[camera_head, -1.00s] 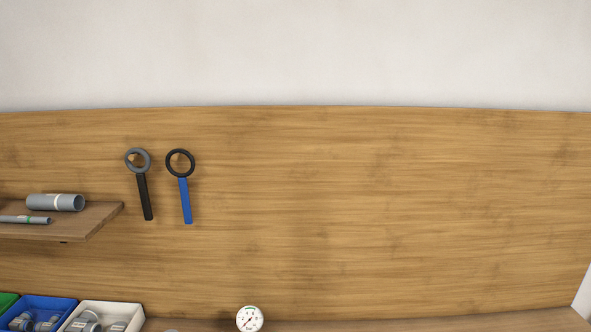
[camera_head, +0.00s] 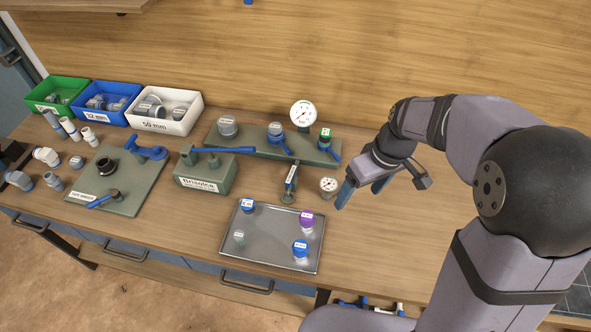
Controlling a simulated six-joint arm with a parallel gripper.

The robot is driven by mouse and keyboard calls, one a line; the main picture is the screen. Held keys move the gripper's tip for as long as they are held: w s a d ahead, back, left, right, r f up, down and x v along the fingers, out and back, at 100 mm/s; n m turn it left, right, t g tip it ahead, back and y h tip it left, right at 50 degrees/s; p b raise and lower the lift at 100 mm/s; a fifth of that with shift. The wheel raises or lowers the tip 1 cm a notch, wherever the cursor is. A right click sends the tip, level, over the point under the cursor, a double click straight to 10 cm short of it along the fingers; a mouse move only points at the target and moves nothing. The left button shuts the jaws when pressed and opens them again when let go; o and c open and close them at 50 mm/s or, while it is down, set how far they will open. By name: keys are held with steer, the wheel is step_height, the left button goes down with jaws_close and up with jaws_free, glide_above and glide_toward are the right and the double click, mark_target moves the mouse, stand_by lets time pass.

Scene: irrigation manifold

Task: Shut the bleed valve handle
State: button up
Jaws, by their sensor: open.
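The green-grey manifold (camera_head: 262,147) lies along the back of the bench. It carries a grey cap (camera_head: 228,127), a blue-topped valve (camera_head: 276,133), a green-topped valve (camera_head: 325,138) and small blue levers. A short labelled branch (camera_head: 290,182) comes forward from it, with a small gauge (camera_head: 328,187) on its right. I cannot tell which part is the bleed valve handle, as the labels are too small to read. My gripper (camera_head: 362,189) is open and empty, with blue fingers pointing down, right of the small gauge and apart from it.
A steel tray (camera_head: 268,252) with several caps stands in front of the manifold. A pump box (camera_head: 205,177) with a long blue lever is left of the branch. A green board (camera_head: 110,200) with fittings and coloured bins (camera_head: 165,125) stand further left. Bench (camera_head: 400,235) is clear right of the tray.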

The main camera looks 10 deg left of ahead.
mark_target(291, 174)
steer(key=w+a+f+n+y+b, duration=0.1)
steer(key=w+a+f+n, duration=0.1)
steer(key=w+a+n, duration=0.45)
steer(key=w+a+f+n+y+b, duration=0.1)
steer(key=w+a+n+y+b, duration=0.15)
steer(key=a, duration=0.65)
steer(key=shift+h, duration=0.45)
steer(key=shift+w+p+x, duration=0.15)
steer(key=shift+p+x, duration=0.5)
steer(key=shift+x, duration=0.55)
steer(key=shift+w+p+x, duration=0.15)
steer(key=shift+p+x, duration=0.45)
steer(key=shift+x, duration=0.6)
steer(key=shift+w+p+x, duration=0.2)
steer(key=shift+p+x, duration=0.45)
steer(key=shift+x, duration=0.55)
steer(key=shift+d, duration=0.2)
steer(key=c, duration=1)
